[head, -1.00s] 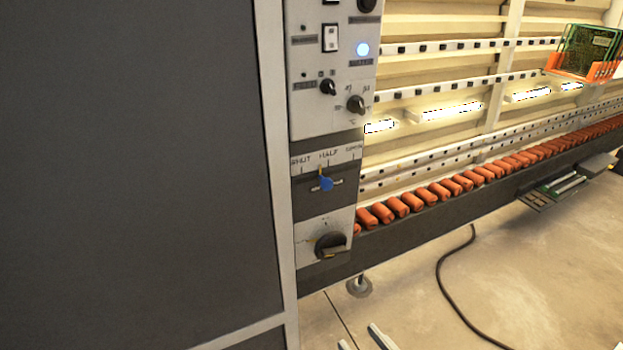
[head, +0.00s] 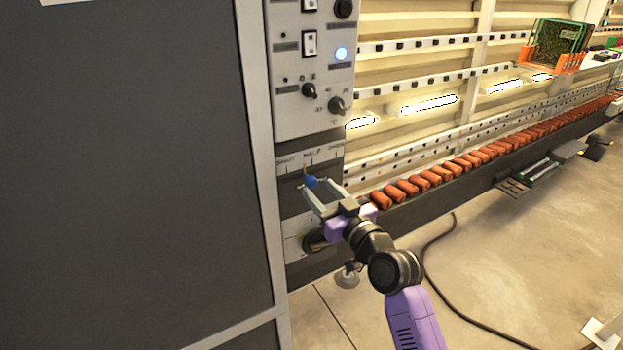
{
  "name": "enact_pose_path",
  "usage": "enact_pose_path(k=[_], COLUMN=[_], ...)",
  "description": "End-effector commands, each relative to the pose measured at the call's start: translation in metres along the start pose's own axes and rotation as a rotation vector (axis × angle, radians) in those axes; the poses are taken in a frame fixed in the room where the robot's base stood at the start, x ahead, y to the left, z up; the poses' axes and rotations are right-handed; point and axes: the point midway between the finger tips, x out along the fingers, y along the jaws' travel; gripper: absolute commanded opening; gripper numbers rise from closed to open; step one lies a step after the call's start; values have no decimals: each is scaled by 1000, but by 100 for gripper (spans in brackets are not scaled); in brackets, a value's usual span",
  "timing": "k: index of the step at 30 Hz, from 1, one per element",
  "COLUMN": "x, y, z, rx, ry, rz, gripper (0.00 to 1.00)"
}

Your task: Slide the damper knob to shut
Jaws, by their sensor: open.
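The damper knob (head: 310,181) is a small blue slider on a dark panel, under a label strip (head: 309,158) reading shut at left, half in the middle and open at right. The knob stands near the half mark. My gripper (head: 313,188) is open, its two pale fingers reaching up-left from the lower right to the knob. The fingertips lie at or just around the knob in the picture; I cannot tell whether they touch it. The gripper partly hides the slot and the lower part of the panel.
Above are small black knobs, white switches and a lit blue button (head: 341,54). A dark rotary knob (head: 316,241) below is partly covered by my gripper. A large grey cabinet panel (head: 130,170) fills the left. Orange rollers (head: 430,177) run off to the right.

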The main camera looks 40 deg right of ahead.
Motion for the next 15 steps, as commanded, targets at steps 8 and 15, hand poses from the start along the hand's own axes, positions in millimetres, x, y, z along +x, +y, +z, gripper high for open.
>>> enact_pose_path(k=[8, 15], x=[40, 50], y=[0, 0], z=[-2, 0], rx=[0, 0], ry=[1, 0], rz=[1, 1], gripper=[47, 47])
